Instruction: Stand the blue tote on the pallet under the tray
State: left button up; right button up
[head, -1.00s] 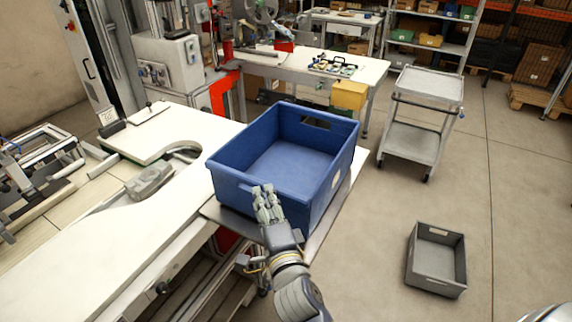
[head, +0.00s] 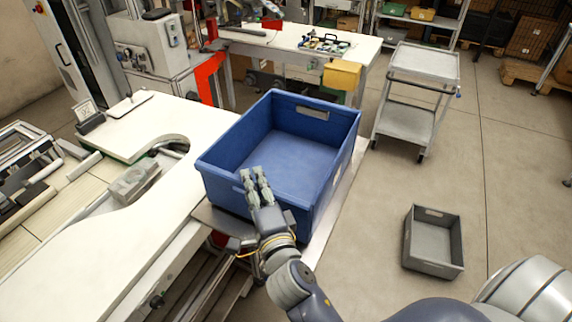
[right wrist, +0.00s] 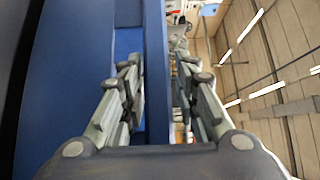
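The blue tote (head: 225,180) is large, open and empty. It stands upright on a narrow metal ledge (head: 335,205) at the end of the white workbench. My right gripper (head: 253,180) is at the tote's near wall, coming from below in the head view. In the right wrist view my right gripper (right wrist: 160,85) has its fingers apart on either side of the tote's wall (right wrist: 156,70), with gaps visible. A wooden pallet (head: 515,72) is at the upper right edge, carrying a brown crate. No tray above a pallet can be made out. My left gripper is out of view.
A small grey crate (head: 433,264) lies on the floor at the right. A grey trolley (head: 413,65) stands behind it. The white workbench (head: 110,230) is at the left, with a grey block (head: 135,182) on it. Floor between trolley and crate is clear.

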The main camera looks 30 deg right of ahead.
grip_shut()
jog(key=shift+w+f, duration=0.1)
jog(key=shift+w, duration=0.15)
jog(key=shift+w+r, duration=0.1)
jog(key=shift+r, duration=0.1)
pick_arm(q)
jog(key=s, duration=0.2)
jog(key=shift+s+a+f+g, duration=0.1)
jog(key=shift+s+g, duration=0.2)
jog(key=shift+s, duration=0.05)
